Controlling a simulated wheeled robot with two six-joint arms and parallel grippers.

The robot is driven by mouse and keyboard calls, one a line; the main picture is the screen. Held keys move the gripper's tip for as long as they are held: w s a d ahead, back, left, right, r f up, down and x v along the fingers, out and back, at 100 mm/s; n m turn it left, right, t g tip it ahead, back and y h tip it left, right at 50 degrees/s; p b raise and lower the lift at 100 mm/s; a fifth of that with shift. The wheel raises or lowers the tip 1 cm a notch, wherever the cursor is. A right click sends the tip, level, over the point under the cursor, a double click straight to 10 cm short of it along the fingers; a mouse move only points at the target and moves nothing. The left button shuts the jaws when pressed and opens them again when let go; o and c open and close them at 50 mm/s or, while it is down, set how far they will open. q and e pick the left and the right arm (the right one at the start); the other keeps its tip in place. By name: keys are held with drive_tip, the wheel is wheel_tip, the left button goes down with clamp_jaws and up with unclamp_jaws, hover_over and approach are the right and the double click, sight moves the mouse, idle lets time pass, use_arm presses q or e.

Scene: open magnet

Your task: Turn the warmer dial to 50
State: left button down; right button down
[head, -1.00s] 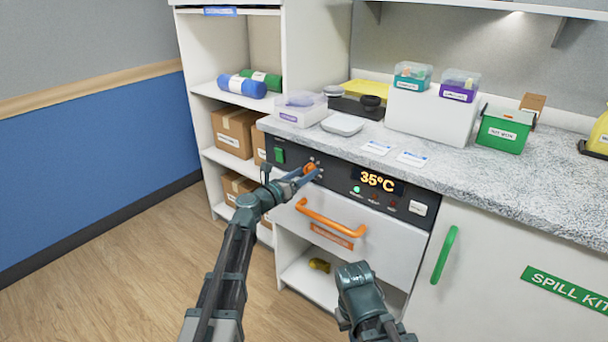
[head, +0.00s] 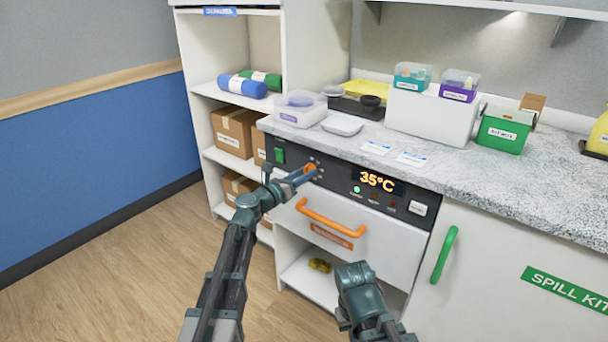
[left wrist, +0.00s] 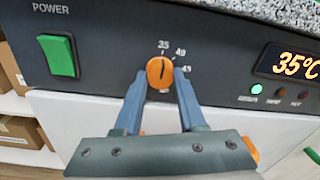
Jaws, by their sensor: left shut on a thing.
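The orange warmer dial (left wrist: 160,71) sits on the dark control panel, with marks 35, 40 and 45 around it; a lower mark is partly hidden. Its dark pointer line stands nearly upright, toward the 35 mark. My left gripper (left wrist: 161,79) has its two fingers on either side of the dial, shut on it. In the head view the left gripper (head: 305,174) reaches the panel, and the dial (head: 311,168) shows at its tips. The display (head: 377,181) reads 35°C. My right arm (head: 362,295) is low in the head view; its fingers are not visible.
A green power switch (left wrist: 58,56) is left of the dial. Below the panel is a white drawer with an orange handle (head: 330,218). The speckled counter (head: 480,190) above holds boxes and trays. A green light (left wrist: 256,88) glows under the display.

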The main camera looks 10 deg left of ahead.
use_arm(q)
drive_tip(key=shift+s+r+m+y+p, duration=0.1)
drive_tip(key=shift+m+y+p, duration=0.15)
drive_tip(key=shift+m, duration=5.35)
drive_tip(key=shift+m+y+p, duration=0.2)
drive_tip(key=shift+m+y, duration=0.05)
drive_tip(key=shift+m, duration=5.35)
drive_tip(key=shift+c, duration=2.4)
unclamp_jaws()
drive_tip(key=v, duration=1.3)
drive_tip(key=shift+s, duration=0.35)
drive_tip(key=shift+a, duration=0.1)
